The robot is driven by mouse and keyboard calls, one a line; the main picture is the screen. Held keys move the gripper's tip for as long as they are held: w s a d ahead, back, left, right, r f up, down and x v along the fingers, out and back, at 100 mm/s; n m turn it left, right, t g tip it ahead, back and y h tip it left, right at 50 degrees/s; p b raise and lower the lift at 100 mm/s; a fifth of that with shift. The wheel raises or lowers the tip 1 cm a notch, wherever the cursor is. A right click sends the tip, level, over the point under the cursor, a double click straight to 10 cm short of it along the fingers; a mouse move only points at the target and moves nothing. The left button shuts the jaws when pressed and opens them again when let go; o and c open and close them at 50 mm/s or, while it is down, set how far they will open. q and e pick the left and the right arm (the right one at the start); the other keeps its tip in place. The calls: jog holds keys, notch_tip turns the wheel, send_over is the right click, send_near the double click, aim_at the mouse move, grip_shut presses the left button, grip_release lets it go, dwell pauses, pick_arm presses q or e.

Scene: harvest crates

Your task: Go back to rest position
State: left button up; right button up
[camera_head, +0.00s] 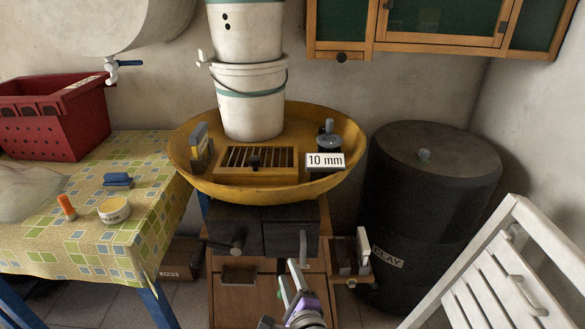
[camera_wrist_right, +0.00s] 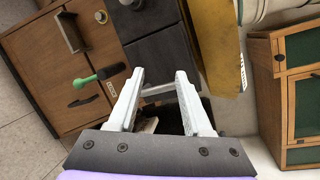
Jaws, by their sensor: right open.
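My right gripper (camera_head: 291,273) is at the bottom middle of the head view, in front of the wooden cabinet and below the yellow tray. Its purple band shows under the fingers. In the right wrist view the two pale fingers (camera_wrist_right: 160,78) stand apart with nothing held between them. Beyond the fingers are the cabinet's dark drawer fronts (camera_wrist_right: 160,55). My left gripper is not in either view.
The round yellow tray (camera_head: 190,178) holds white buckets (camera_head: 250,95), a slotted wooden box and a 10 mm sign. A patterned table (camera_head: 130,215) stands left, a black clay barrel (camera_head: 425,200) and white slatted chair (camera_head: 490,265) right. A wall cabinet (camera_head: 440,45) hangs above.

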jog(key=s+d+f+n+g+h, duration=0.2)
jog(key=s+d+f+n+g, duration=0.35)
jog(key=s+d+n, duration=0.55)
jog(key=s+d+f+n+g+h, duration=0.2)
jog(key=s+d+f+n+g, duration=0.4)
jog(key=s+n, duration=0.5)
pick_arm(q)
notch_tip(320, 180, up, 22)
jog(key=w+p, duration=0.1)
jog(key=p, duration=1.8)
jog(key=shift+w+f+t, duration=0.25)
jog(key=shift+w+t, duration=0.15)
pick_arm(e)
notch_tip(320, 180, up, 21)
jog(key=d+m+t, duration=0.1)
jog(key=shift+d, duration=0.15)
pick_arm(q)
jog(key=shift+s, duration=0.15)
pick_arm(e)
jog(key=shift+s+t, duration=0.15)
jog(key=shift+t, duration=0.1)
